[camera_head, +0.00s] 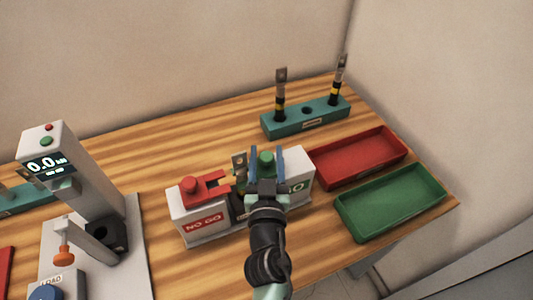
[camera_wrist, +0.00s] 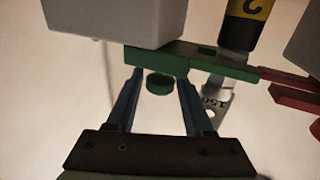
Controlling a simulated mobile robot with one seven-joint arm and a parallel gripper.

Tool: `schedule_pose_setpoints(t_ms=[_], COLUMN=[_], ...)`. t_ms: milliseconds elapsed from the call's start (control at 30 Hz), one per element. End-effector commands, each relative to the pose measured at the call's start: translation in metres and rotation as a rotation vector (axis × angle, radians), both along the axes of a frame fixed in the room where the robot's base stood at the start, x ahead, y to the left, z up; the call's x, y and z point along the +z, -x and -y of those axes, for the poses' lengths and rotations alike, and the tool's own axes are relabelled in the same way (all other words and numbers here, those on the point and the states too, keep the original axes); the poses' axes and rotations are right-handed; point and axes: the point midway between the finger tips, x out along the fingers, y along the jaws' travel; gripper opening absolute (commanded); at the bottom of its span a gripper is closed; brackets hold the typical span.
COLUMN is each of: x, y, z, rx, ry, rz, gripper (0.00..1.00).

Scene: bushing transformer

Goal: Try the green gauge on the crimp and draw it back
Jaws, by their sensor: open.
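The green gauge (camera_wrist: 160,58) is a flat green plate with a round green knob (camera_head: 266,158). In the head view it sits on the right side of the grey gauge stand, over the partly hidden GO label (camera_head: 297,187). My gripper (camera_head: 267,150) is open, its two blue fingers on either side of the knob. The wrist view also shows the knob (camera_wrist: 159,84) between the fingers, with gaps. The crimped part, with a yellow band (camera_wrist: 247,8) and a silver lug (camera_wrist: 217,103), stands mid-stand. The plate's end overlaps its silver barrel; I cannot tell whether they touch.
The red NO GO gauge (camera_head: 190,186) is on the stand's left. A teal rack (camera_head: 318,118) holding two banded parts stands behind. A red tray (camera_head: 358,158) and a green tray (camera_head: 390,203) lie right. A press with a display (camera_head: 47,163) stands left.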

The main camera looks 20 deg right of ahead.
Motion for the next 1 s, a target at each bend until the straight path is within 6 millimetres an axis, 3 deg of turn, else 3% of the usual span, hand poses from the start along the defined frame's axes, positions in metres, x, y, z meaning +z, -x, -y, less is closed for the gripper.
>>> schedule_pose_setpoints(t_ms=[100, 400, 1000], x=[0.0000, 0.0001, 0.0002], y=[0.0001, 0.0003, 0.0003], z=[0.0001, -0.0001, -0.0003], rx=[0.000, 0.000, 0.000], ry=[0.000, 0.000, 0.000], rz=[0.000, 0.000, 0.000], gripper=[0.52, 0.00, 0.00])
